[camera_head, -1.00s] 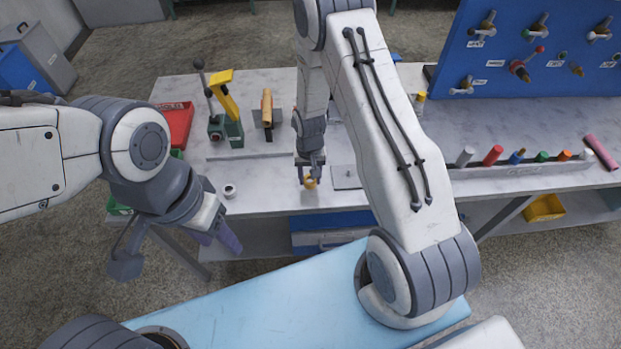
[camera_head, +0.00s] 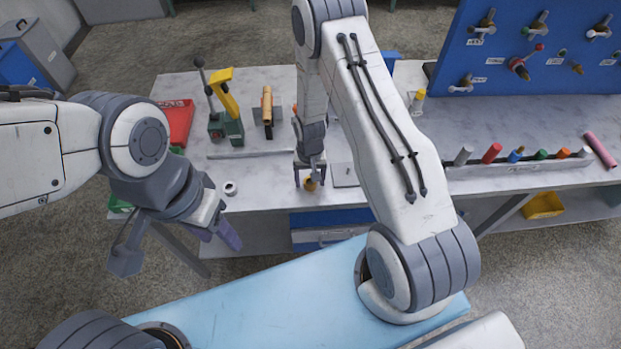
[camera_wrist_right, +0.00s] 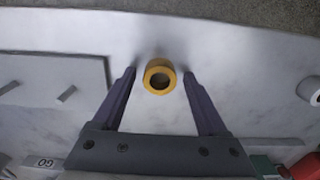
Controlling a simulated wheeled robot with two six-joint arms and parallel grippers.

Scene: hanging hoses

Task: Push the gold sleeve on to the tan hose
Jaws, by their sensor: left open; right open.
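The gold sleeve (camera_head: 310,185) stands on the front edge area of the grey bench; in the right wrist view it is a short gold ring (camera_wrist_right: 160,63) with its hole facing the camera. My right gripper (camera_head: 310,182) is over it, open, with one finger on each side; the wrist view shows gaps between the fingers (camera_wrist_right: 160,85) and the sleeve. The tan hose (camera_head: 267,104) is held in a dark clamp further back on the bench, left of my right arm. My left gripper (camera_head: 222,236) is open and empty in front of the bench's left part.
A green and yellow lever device (camera_head: 226,110) and a red bin (camera_head: 177,122) stand left of the hose. A white ring (camera_head: 230,188) lies near the front edge. A rack (camera_head: 520,178) of coloured cylinders is at right. The bench between hose and sleeve looks mostly clear.

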